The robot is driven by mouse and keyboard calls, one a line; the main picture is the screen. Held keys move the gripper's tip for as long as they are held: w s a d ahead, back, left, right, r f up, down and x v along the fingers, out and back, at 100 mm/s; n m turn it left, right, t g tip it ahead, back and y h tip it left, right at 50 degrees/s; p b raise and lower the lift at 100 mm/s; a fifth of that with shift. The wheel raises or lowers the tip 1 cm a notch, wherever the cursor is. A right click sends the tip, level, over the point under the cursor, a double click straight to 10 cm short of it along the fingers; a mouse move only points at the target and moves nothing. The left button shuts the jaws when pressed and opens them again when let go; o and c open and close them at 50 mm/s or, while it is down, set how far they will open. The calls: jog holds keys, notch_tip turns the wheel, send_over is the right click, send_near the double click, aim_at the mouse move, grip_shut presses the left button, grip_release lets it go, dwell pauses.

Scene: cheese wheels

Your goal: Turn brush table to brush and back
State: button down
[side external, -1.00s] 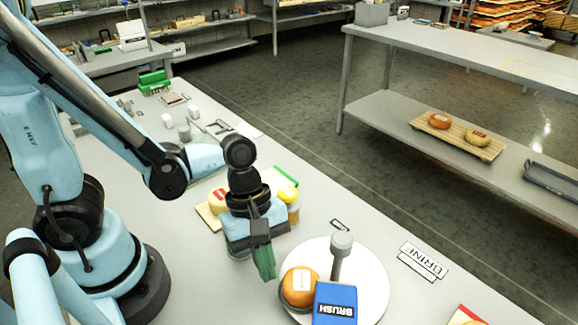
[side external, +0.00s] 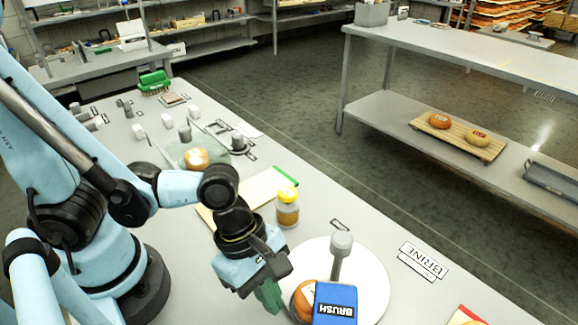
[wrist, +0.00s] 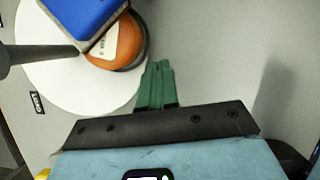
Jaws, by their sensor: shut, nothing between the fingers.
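The brush table is a round white turntable (side external: 372,284) with a grey upright post and knob (side external: 341,245) on it. An orange cheese wheel (side external: 302,300) sits on its left part, beside or partly behind a blue block marked BRUSH (side external: 336,303). In the wrist view the white disc (wrist: 50,100), orange cheese (wrist: 118,45) and blue block (wrist: 82,15) show at upper left. My gripper (side external: 270,297) has green fingers, shut and empty, low at the disc's left side. In the wrist view the fingertips (wrist: 157,68) are close to the cheese's edge; I cannot tell whether they touch.
A BRINE sign (side external: 423,261) lies right of the disc. A yellow-capped jar (side external: 287,207) and a board (side external: 245,192) stand behind my gripper. Another cheese (side external: 196,159) sits farther back among small parts. A steel bench (side external: 460,60) stands across the aisle.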

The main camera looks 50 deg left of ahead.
jog(key=shift+s+d, duration=0.15)
jog(key=shift+d, duration=0.6)
jog(key=shift+s+d, duration=0.1)
jog(key=shift+d, duration=1.4)
jog(key=shift+w+d, duration=0.1)
jog(key=shift+d, duration=0.1)
